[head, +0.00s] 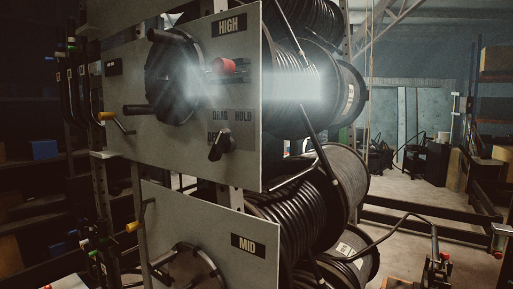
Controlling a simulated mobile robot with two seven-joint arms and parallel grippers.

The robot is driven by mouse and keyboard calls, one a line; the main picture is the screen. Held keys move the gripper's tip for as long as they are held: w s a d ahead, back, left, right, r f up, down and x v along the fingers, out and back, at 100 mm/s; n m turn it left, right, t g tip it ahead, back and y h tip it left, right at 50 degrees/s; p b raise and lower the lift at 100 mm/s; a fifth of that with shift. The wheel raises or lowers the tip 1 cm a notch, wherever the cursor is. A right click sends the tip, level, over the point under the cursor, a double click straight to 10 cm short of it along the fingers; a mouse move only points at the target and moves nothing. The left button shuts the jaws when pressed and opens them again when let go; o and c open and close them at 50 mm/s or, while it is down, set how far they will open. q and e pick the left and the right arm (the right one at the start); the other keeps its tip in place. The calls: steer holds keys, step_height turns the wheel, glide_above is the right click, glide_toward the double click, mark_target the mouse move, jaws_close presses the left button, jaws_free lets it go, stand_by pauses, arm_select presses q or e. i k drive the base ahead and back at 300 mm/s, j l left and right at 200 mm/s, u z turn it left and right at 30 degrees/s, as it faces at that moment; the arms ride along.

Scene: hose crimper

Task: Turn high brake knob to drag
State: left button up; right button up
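The high brake knob (222,144) is a black lever-like knob on the lower right of the grey panel marked HIGH (160,150). It is tilted, with its upper end leaning right and its lower end to the left. The labels DRAG (220,114) and HOLD (243,116) are printed above it. A third label to its left is partly covered by the knob. I cannot tell for sure which label the knob points to. Neither of my grippers is in view, and nothing touches the knob.
A black handwheel (172,78) with a protruding handle and a red knob (224,66) are on the same panel. Yellow-tipped levers (106,117) project at its left. A MID panel (205,225) is below. Hose reels (322,85) stand behind. Floor is open at right.

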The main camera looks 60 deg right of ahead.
mark_target(224, 142)
steer(key=z, duration=1.35)
